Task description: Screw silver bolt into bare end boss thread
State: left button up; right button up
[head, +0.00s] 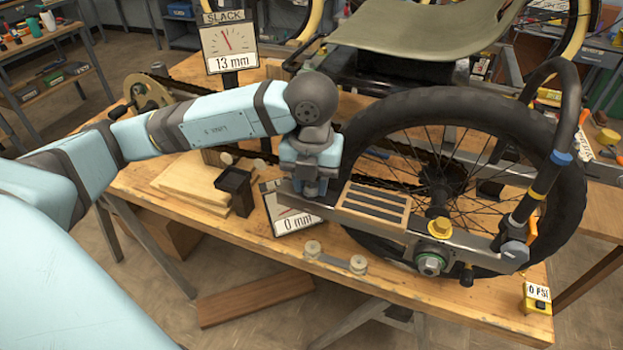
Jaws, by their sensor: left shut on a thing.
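A grey metal bar (465,239) of the trike frame runs in front of the large wheel, with its bare end (287,186) at the left. My left gripper (311,194) points down at this left end of the bar. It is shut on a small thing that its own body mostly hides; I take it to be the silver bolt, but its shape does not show. The boss thread is hidden under the gripper, so I cannot tell whether the bolt is in it. My right gripper is not in view.
A gauge marked 0 mm (291,212) stands behind the bar's left end, near a dark open box (233,186). A slatted wooden pad (374,204) lies on the bar, right of the gripper.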

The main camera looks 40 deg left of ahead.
pick_arm(q)
jog(key=m, duration=0.4)
jog(key=shift+m, duration=0.4)
jog(key=m, duration=0.3)
jog(key=shift+s, duration=0.1)
jog(key=shift+o, duration=0.3)
jog(key=shift+s+a+f, duration=0.1)
jog(key=shift+f, duration=0.05)
